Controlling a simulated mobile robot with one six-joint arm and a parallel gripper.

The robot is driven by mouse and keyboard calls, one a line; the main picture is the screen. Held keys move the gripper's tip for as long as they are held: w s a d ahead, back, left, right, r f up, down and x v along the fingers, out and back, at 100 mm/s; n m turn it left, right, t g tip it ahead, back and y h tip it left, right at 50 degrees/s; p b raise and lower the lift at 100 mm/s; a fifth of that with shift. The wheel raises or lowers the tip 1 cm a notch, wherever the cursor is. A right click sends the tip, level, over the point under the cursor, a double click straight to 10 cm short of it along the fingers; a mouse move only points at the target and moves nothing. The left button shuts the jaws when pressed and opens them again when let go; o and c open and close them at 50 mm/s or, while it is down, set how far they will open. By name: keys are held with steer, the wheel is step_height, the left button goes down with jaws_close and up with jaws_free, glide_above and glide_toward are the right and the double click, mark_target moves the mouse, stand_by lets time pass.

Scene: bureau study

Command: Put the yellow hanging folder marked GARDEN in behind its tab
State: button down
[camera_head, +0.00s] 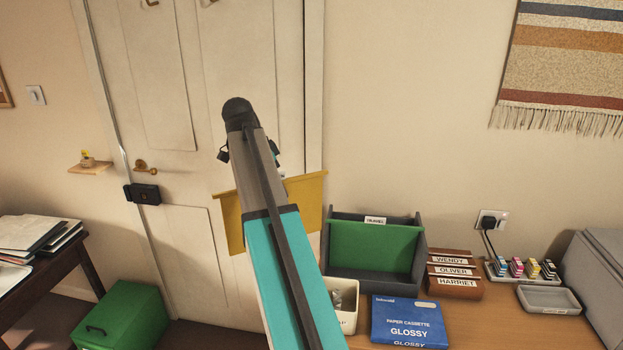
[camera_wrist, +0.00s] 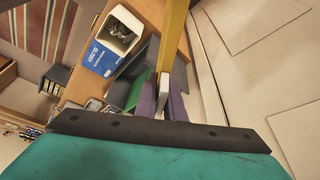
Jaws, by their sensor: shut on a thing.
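The yellow hanging folder (camera_head: 308,190) is held up in front of the door, showing on both sides of my arm in the head view. It also shows edge-on in the wrist view (camera_wrist: 174,35). My gripper (camera_wrist: 166,98) is shut on it, with purple-grey fingers around its lower end in that view. My arm hides the gripper and the folder's middle in the head view; I cannot see a GARDEN label. The dark grey file box (camera_head: 419,268) stands to the right of and below the folder, apart from it. A green folder (camera_head: 370,248) hangs inside; a small white tab label (camera_head: 375,220) is too small to read.
A white bin (camera_head: 347,302) and a blue paper cassette box (camera_head: 408,322) stand in front of the file box. Nameplates (camera_head: 453,274), ink bottles (camera_head: 518,268) and a grey tray (camera_head: 548,299) are to its right. The door (camera_head: 190,245) is behind the folder.

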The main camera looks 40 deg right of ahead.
steer(key=w+a+f+n+t+y, duration=0.1)
steer(key=w+a+f+n+t, duration=0.1)
steer(key=a+n, duration=0.5)
steer(key=w+a+f+n+t+y, duration=0.1)
steer(key=a+f+n, duration=0.3)
steer(key=a, duration=1.3)
steer(key=w+a+f+n+t+y, duration=0.2)
steer(key=a+f+n+t, duration=0.1)
steer(key=a+n, duration=0.7)
steer(key=shift+w+a+f+n+b, duration=0.3)
steer(key=shift+w+a+n, duration=0.1)
steer(key=shift+a, duration=0.55)
